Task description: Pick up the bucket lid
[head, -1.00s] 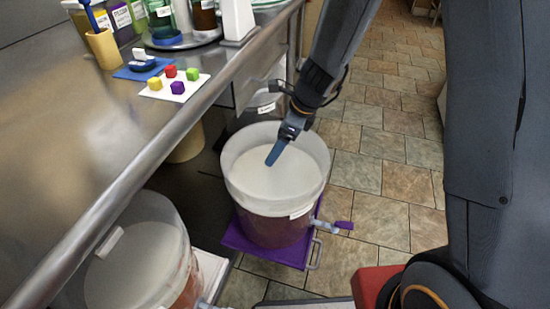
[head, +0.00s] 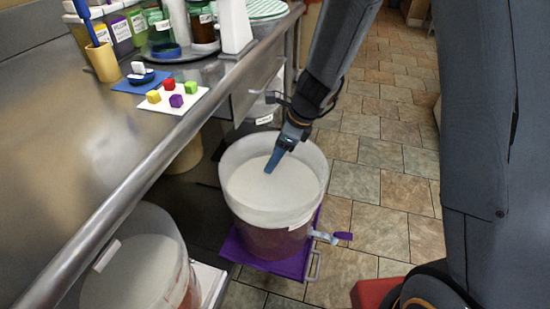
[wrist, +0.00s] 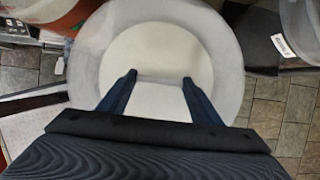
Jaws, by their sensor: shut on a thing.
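The bucket lid (head: 285,190) shows as a white round disc inside the rim of the translucent bucket (head: 270,238), which has reddish contents low down. In the wrist view the lid (wrist: 165,52) fills the middle, ringed by the paler bucket wall (wrist: 227,60). My gripper (head: 268,171) points down into the bucket with its blue fingertips at the lid. In the wrist view its two fingers (wrist: 159,79) stand apart, shut on a thin raised white bar across the lid. I cannot tell whether the lid is lifted.
The bucket stands on a purple platform (head: 232,246), with a purple-handled tap (head: 342,236) at its right. Another bucket (head: 135,275) is at the lower left. The steel counter (head: 90,170) runs along the left. Tiled floor (head: 385,190) is open at right.

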